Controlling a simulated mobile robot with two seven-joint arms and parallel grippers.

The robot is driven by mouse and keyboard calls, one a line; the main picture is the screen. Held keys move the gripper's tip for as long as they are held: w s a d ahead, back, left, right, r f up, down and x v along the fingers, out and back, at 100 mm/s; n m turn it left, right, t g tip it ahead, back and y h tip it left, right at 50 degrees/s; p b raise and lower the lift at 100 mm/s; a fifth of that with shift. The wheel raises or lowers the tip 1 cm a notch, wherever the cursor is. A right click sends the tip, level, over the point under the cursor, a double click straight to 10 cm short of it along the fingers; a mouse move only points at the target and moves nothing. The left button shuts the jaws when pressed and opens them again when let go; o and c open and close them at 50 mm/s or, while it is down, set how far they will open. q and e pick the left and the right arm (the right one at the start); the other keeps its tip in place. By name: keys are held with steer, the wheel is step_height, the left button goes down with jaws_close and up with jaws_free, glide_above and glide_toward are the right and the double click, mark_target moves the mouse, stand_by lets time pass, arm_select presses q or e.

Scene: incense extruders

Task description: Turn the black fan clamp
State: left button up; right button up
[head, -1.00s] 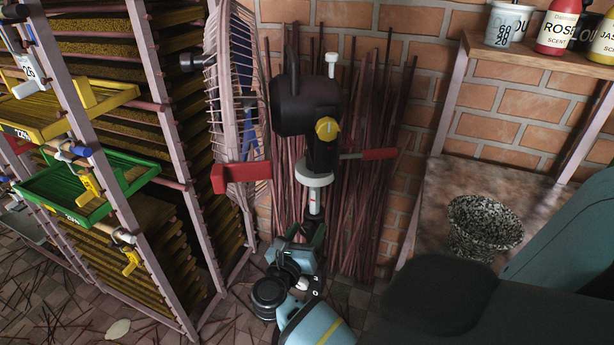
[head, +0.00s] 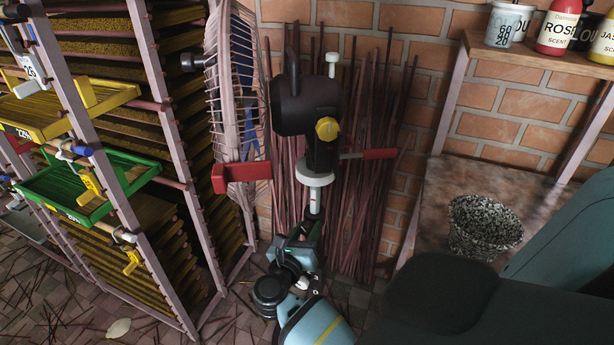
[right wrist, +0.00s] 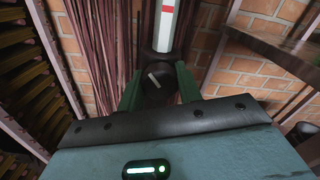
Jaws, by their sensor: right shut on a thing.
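The black fan clamp (right wrist: 158,84) is a round dark knob with a pale line across its face, low on the fan's white pole (right wrist: 166,28). The line is tilted in the right wrist view. My right gripper (right wrist: 157,90) is shut on the clamp, its green fingers on either side. In the head view my right gripper (head: 300,240) is at the lower pole and mostly hides the clamp. The fan has a black motor housing (head: 304,106), a yellow knob (head: 327,129) and a pale cage (head: 234,100) facing left. My left gripper is not in view.
A rack with a yellow tray (head: 55,118) and a green tray (head: 85,190) stands left. Thin sticks (head: 362,215) lean on the brick wall behind the pole. A speckled pot (head: 485,228) is at right. Red-ended bars (head: 240,178) stick out beside the fan.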

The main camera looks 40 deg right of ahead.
steer(key=n+p, duration=0.2)
steer(key=n, duration=0.3)
steer(key=n+p, duration=0.1)
steer(key=n, duration=0.4)
steer(key=shift+n+p, duration=0.3)
steer(key=shift+p, duration=0.1)
steer(key=shift+n, duration=0.5)
steer(key=o, duration=1)
